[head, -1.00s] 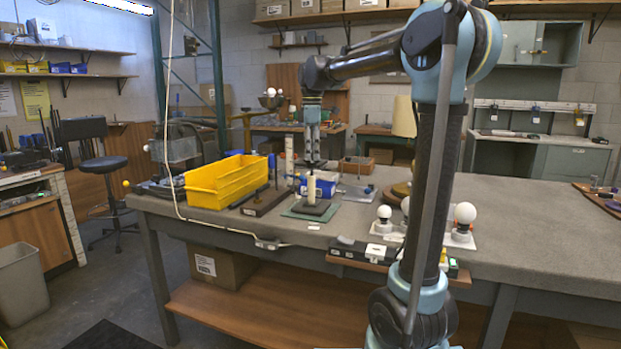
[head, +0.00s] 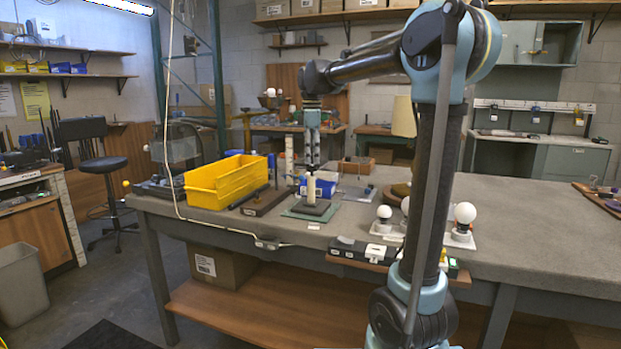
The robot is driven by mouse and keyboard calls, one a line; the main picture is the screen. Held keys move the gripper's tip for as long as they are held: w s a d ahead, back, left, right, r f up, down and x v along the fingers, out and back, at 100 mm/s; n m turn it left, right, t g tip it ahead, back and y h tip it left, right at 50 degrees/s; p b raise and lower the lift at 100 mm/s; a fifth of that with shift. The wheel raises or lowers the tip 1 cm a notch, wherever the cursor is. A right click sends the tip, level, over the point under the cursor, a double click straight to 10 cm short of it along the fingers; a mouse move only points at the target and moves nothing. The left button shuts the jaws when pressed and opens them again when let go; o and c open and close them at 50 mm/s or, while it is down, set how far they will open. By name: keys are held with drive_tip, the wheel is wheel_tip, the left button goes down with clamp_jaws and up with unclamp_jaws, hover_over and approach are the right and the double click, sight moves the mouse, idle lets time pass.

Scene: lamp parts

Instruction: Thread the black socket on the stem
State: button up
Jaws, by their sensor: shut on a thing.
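A pale upright stem (head: 311,187) stands on a dark square base (head: 311,207) on a green mat near the front of the grey workbench. My gripper (head: 312,165) points straight down just above the stem's top. It is shut on a small dark thing, which I take to be the black socket. The fingers largely hide the socket. It looks lined up with the stem from this side, but I cannot tell whether the two touch.
A yellow bin (head: 228,181) stands left of the stem, with a dark wooden block and thin rod (head: 270,193) between. A blue box (head: 326,186) is close behind the stem. White bulbs (head: 464,213) stand to the right. The workbench (head: 540,225) is clear farther right.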

drive_tip(key=shift+f, duration=0.55)
idle(1.3)
drive_tip(key=shift+o, duration=1.3)
drive_tip(key=c, duration=0.4)
drive_tip(key=shift+o, duration=0.2)
drive_tip(key=shift+s+f, duration=0.15)
drive_tip(key=shift+m, duration=0.3)
drive_tip(key=m, duration=0.3)
drive_tip(key=shift+m, duration=0.3)
drive_tip(key=shift+s+m, duration=0.1)
drive_tip(key=shift+m, duration=1.3)
